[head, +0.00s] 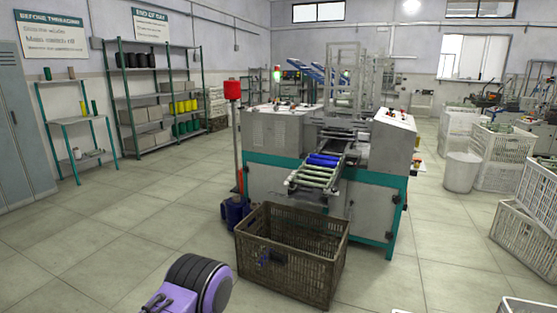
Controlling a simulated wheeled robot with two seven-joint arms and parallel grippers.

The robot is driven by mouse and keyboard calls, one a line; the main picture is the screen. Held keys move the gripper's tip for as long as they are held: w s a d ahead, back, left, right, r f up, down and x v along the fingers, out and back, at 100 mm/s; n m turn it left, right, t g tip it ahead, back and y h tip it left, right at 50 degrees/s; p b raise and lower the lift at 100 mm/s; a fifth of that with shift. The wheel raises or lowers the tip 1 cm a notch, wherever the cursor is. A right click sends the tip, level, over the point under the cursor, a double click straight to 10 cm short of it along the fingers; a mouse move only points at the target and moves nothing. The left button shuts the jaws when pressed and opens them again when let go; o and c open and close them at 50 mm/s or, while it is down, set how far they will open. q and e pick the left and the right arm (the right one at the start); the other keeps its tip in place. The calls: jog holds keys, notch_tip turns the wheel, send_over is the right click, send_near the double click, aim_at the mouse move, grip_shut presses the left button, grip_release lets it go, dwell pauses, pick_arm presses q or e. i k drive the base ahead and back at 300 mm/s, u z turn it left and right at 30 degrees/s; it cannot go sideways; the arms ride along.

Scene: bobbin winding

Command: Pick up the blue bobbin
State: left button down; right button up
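Blue items show in several places, and I cannot tell for sure which is the blue bobbin. Blue cylindrical pieces (323,160) lie on the front roller bed of the grey and teal machine (277,140). A dark blue object (235,212) stands on the floor at the machine's front left corner. A small dark blue patch (263,258) shows at the front wall of the brown crate (300,271); it is too small to identify. Neither of my grippers' fingers shows, and nothing is seen held.
The brown crate stands on the floor before the machine. A red-topped post (232,90) rises beside it. Shelves with bobbins (150,95) and a small rack (77,130) line the left wall. White crates (495,150) stand at right. The tiled floor is open at left.

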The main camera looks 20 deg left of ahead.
aim_at(325, 159)
jog(key=u, duration=1.15)
jog(key=i, duration=3.4)
jog(key=z, duration=2.8)
